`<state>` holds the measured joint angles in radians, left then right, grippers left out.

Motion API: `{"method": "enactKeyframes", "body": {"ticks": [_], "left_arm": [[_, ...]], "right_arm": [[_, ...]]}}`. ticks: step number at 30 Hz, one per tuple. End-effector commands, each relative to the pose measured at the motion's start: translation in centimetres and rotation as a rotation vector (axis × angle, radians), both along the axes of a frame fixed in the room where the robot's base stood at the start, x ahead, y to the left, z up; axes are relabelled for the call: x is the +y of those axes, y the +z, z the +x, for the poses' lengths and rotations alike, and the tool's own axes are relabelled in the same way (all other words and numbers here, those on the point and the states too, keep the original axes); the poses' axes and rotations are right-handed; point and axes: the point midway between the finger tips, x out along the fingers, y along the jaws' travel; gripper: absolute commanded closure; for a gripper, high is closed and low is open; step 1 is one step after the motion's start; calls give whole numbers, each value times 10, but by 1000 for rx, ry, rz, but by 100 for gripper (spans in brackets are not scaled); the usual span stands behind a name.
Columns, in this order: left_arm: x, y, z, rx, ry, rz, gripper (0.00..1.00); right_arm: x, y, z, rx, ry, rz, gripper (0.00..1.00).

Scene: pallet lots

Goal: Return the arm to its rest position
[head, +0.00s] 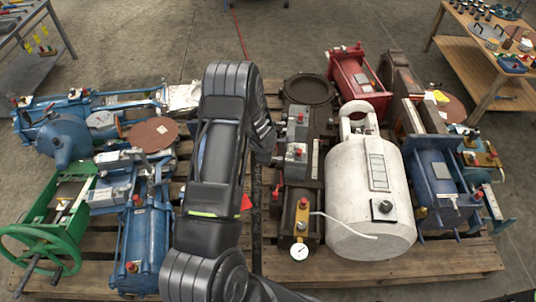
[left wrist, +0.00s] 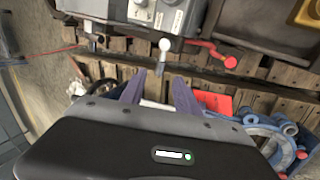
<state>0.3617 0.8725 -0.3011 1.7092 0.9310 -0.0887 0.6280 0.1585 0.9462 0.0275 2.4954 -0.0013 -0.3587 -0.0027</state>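One of my arms, black, rises through the middle of the head view, over the gap between two loaded pallets. Its gripper does not show there. In the left wrist view my left gripper (left wrist: 158,88) has its two purple-grey fingers apart, with a clear gap between the tips. Nothing is seen held between them. A red flat piece (left wrist: 214,103) lies right of the fingers. My right gripper shows in neither view.
The left pallet carries blue machines and a green frame with a handwheel (head: 42,246). The right pallet (head: 450,262) carries a white tank (head: 350,190), a red machine (head: 352,78) and a blue machine (head: 440,180). A wooden bench (head: 462,48) stands far right. The floor behind is open.

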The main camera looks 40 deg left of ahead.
Motion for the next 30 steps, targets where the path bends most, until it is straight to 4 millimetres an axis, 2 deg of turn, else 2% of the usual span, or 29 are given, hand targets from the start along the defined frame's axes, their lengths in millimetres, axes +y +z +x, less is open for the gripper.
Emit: {"method": "enactKeyframes", "body": {"ticks": [1, 6, 30], "left_arm": [[-2, 10, -3, -1, 0, 1, 62], [-6, 24, -9, 0, 0, 0, 62], [-7, 24, -10, 1, 0, -1, 62]], "right_arm": [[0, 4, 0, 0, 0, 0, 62], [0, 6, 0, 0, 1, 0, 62], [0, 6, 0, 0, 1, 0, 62]]}}
